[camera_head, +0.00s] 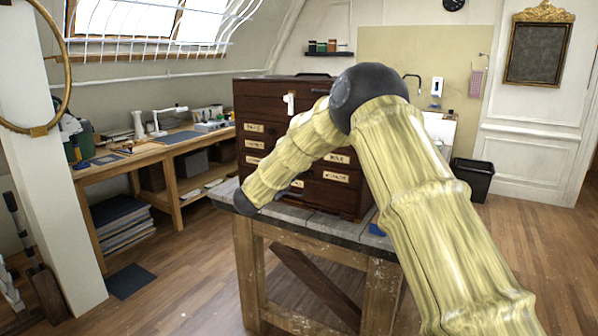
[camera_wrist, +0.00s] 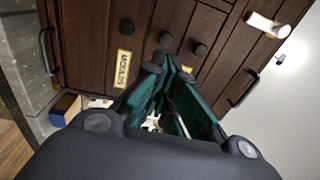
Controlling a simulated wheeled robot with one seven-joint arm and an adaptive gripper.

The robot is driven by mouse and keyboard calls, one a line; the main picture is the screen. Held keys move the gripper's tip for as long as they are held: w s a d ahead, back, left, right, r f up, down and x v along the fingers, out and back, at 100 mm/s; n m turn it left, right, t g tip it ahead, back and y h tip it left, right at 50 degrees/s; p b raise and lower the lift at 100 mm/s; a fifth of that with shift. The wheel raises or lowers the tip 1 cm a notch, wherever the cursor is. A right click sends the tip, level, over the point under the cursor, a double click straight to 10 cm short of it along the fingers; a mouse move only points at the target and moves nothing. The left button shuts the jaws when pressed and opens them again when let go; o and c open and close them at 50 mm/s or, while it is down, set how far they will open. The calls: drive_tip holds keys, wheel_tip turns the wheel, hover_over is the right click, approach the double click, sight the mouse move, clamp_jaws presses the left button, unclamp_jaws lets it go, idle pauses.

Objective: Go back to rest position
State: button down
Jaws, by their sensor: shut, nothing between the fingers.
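My gripper (camera_wrist: 160,62) shows in the wrist view with its dark, teal-lined fingers meeting at the tips, shut and empty. It is in front of the dark brown wooden cabinet (camera_wrist: 85,50), near a drawer label and several round knobs. Whether the tips touch the wood I cannot tell. In the head view the cabinet (camera_head: 265,98) stands on a grey-topped wooden stand, and my arm is bent across its front. The gripper itself cannot be made out there behind my arm.
The stand's grey top (camera_head: 307,200) has a narrow free strip before the cabinet. A small blue box (camera_wrist: 66,108) lies on it. A white piece (camera_head: 290,103) sticks out from the cabinet front. A workbench (camera_head: 160,150) is at left, a black bin (camera_head: 473,180) at right.

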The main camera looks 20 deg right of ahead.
drive_tip(key=s+a+f+n+t+y, duration=0.1)
drive_tip(key=s+a+f+n+y, duration=0.2)
drive_tip(key=f, duration=0.5)
drive_tip(key=s+a+f+n+y, duration=0.1)
drive_tip(key=s+a+f+n, duration=0.2)
drive_tip(key=f, duration=0.6)
drive_tip(key=s+a+f+n+t+y, duration=0.1)
drive_tip(key=s+a+f+n+y, duration=0.15)
drive_tip(key=f+n, duration=0.4)
drive_tip(key=s+a+f+n+g+y, duration=0.2)
drive_tip(key=s+f+n+g+y, duration=0.3)
drive_tip(key=s+f, duration=1.2)
drive_tip(key=s+a+f+n+g+y, duration=0.1)
drive_tip(key=s+f+n, duration=0.2)
drive_tip(key=s+f, duration=0.55)
drive_tip(key=s+a+f+n+g+y, duration=0.1)
drive_tip(key=s+f+n+g, duration=0.3)
drive_tip(key=s, duration=0.7)
drive_tip(key=s+f+n+g, duration=0.1)
drive_tip(key=s+n, duration=0.1)
drive_tip(key=s, duration=1)
drive_tip(key=s+f+n+g+y, duration=0.1)
drive_tip(key=s+f+g, duration=0.1)
drive_tip(key=s, duration=0.9)
drive_tip(key=shift+s+a+n+b, duration=0.3)
drive_tip(key=shift+s+n, duration=0.05)
drive_tip(key=shift+d, duration=0.1)
